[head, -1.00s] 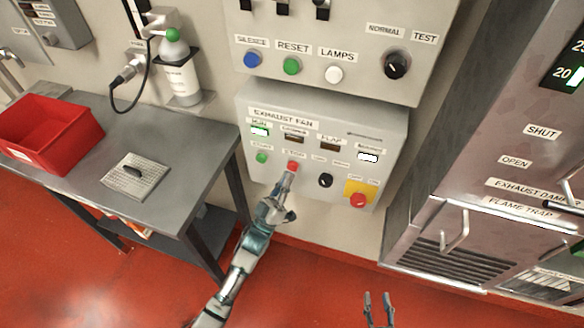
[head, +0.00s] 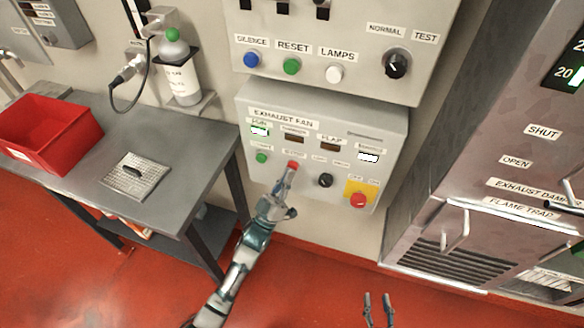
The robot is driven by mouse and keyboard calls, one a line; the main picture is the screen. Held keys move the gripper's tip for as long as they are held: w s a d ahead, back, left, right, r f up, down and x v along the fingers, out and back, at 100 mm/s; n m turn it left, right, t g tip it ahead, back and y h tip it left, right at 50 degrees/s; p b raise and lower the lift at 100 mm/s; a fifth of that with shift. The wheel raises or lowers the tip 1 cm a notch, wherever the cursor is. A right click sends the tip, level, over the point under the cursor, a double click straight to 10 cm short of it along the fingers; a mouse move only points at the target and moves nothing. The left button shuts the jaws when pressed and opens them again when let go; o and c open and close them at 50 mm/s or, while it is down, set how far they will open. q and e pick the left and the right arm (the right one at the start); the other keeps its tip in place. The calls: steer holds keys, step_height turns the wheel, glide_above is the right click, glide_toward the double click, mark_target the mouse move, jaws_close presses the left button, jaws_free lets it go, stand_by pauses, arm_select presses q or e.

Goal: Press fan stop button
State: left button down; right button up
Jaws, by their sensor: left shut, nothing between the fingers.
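The red fan stop button (head: 292,164) is on the grey exhaust fan box on the wall, in the lower row beside the green start button (head: 261,158). My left gripper (head: 289,172) is shut and empty. Its fingertips are right at the lower edge of the stop button, covering part of it. I cannot tell whether they touch it. The run lamp (head: 260,131) on the box is lit. My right gripper (head: 377,300) is open and empty at the bottom of the picture, with its two fingers apart, away from the box.
A red and yellow emergency button (head: 358,200) and a black knob (head: 325,180) sit right of the stop button. A grey table (head: 188,150) with a red bin (head: 45,150) is at left. A metal cabinet (head: 480,180) stands at right.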

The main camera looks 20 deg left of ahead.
arm_select(q)
steer(key=shift+w, duration=0.55)
arm_select(e)
steer(key=shift+f, duration=0.2)
arm_select(q)
steer(key=shift+s, duration=0.15)
arm_select(e)
steer(key=shift+r, duration=0.1)
arm_select(q)
steer(key=shift+s+p, duration=0.45)
steer(key=shift+s, duration=0.55)
arm_select(e)
steer(key=shift+r, duration=0.75)
steer(key=shift+w, duration=0.1)
arm_select(q)
steer(key=s+p, duration=0.2)
steer(key=s, duration=0.3)
arm_select(e)
step_height(320, 180, up, 3)
steer(key=shift+w+r+t, duration=0.1)
steer(key=shift+r+t, duration=0.1)
steer(key=shift+t, duration=0.1)
